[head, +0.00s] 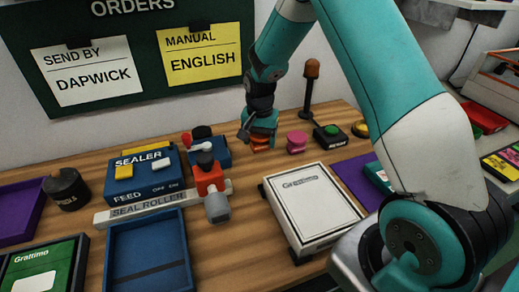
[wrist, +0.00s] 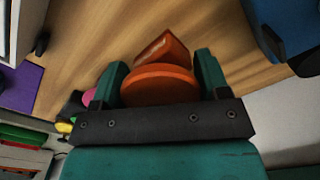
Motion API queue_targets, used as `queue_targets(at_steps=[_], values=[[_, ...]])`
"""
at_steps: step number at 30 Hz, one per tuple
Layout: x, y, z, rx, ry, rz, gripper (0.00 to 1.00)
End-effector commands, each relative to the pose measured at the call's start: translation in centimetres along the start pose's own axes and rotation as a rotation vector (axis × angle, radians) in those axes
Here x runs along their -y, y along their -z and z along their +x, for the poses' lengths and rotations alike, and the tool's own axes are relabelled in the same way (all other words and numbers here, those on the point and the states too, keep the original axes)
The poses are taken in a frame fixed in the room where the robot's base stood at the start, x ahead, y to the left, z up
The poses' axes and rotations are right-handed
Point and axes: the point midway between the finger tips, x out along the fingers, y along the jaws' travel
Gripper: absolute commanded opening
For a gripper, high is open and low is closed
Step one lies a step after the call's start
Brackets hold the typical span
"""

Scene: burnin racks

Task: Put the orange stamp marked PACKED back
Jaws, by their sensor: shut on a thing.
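The orange stamp (wrist: 158,85) is between the two teal fingers of my gripper (wrist: 160,82) in the wrist view, with its round orange top nearest the palm and an angular orange part beyond it. In the head view my gripper (head: 261,132) is low over the back of the wooden bench, shut on the orange stamp (head: 261,143), which shows only in part below the fingers. The PACKED marking is not readable. I cannot tell whether the stamp touches the bench. A pink stamp (head: 297,142) stands just to the right of it.
A blue box (head: 222,153) is close on the left, beside the blue sealer (head: 150,176). A green-topped button box (head: 330,135) and an orange-topped post (head: 310,85) are to the right. A white Grattimo box (head: 312,205) lies in front. Some bare wood lies between them.

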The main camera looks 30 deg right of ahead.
Motion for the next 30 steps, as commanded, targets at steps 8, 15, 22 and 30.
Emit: queue_targets(at_steps=[8,15,22,30], values=[[0.0,-0.1,2.7,0.002,-0.002,-0.001,0.54],[0.0,0.0,4.3,-0.002,0.002,-0.001,0.54],[0.0,0.0,4.7,-0.001,0.001,0.000,0.54],[0.0,0.0,4.5,-0.001,0.001,0.000,0.94]])
